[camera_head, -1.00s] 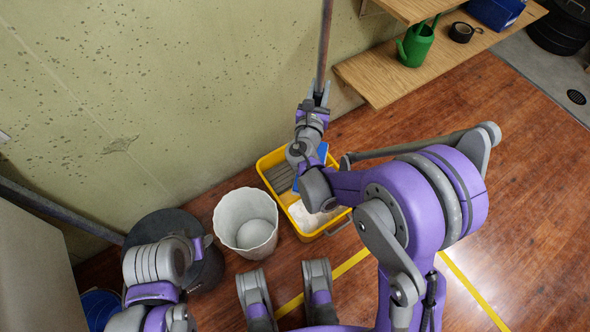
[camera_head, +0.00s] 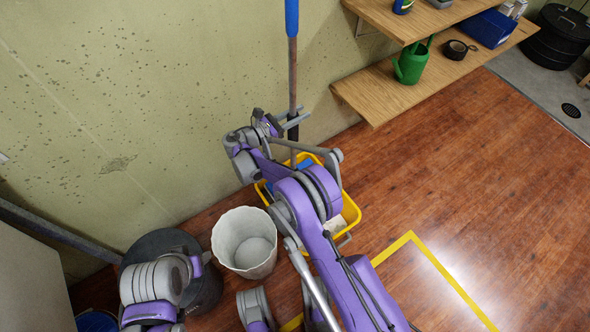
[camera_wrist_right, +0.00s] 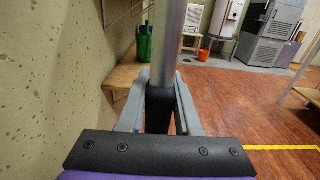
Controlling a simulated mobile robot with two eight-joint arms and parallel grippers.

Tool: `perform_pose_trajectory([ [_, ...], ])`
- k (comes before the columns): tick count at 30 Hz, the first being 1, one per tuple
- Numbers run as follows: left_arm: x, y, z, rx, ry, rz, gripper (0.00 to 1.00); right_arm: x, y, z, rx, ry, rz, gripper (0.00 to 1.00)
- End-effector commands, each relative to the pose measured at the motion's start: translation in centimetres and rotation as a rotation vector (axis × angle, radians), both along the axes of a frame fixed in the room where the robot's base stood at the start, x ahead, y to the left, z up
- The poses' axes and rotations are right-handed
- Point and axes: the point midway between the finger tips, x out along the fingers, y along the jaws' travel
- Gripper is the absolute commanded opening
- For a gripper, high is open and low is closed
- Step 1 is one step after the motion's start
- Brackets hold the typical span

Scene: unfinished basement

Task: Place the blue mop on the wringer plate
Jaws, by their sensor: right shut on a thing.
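The mop's pole (camera_head: 293,75) stands nearly upright near the wall, with a blue grip (camera_head: 291,18) at its top. My right gripper (camera_head: 291,121) is shut on the pole; the right wrist view shows its two fingers (camera_wrist_right: 160,108) on either side of the pole (camera_wrist_right: 168,45). Below it is the yellow bucket (camera_head: 347,216), mostly covered by my right arm. Patches of blue (camera_head: 303,158) show at the bucket, likely the mop head; its exact contact is hidden. The wringer plate is hidden behind my arm. My left arm is folded at lower left and its gripper does not show.
A white bin (camera_head: 227,238) stands just left of the bucket, beside a dark round bin (camera_head: 207,289). A wooden shelf (camera_head: 372,98) with a green watering can (camera_head: 411,65) is to the right. The wooden floor at right is clear, with yellow tape (camera_head: 440,268).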

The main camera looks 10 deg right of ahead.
Motion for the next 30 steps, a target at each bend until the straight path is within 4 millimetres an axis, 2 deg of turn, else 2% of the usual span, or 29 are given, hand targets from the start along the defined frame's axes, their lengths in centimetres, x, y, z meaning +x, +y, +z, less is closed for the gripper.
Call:
perform_pose_trajectory([
  [1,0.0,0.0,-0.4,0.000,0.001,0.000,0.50,0.0,0.0,-1.2,-0.001,0.000,-0.002,0.00],
  [6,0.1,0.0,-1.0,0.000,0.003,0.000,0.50,0.0,0.0,-4.1,-0.001,0.000,0.000,0.00],
  [13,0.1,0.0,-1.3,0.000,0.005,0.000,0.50,0.0,0.0,-5.8,-0.002,-0.001,0.001,0.00],
  [19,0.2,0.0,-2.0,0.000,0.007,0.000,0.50,0.0,-0.1,-8.5,-0.002,-0.001,0.001,0.00],
  [30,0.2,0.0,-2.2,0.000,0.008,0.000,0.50,0.0,-0.1,-9.0,-0.002,-0.001,0.001,0.00],
])
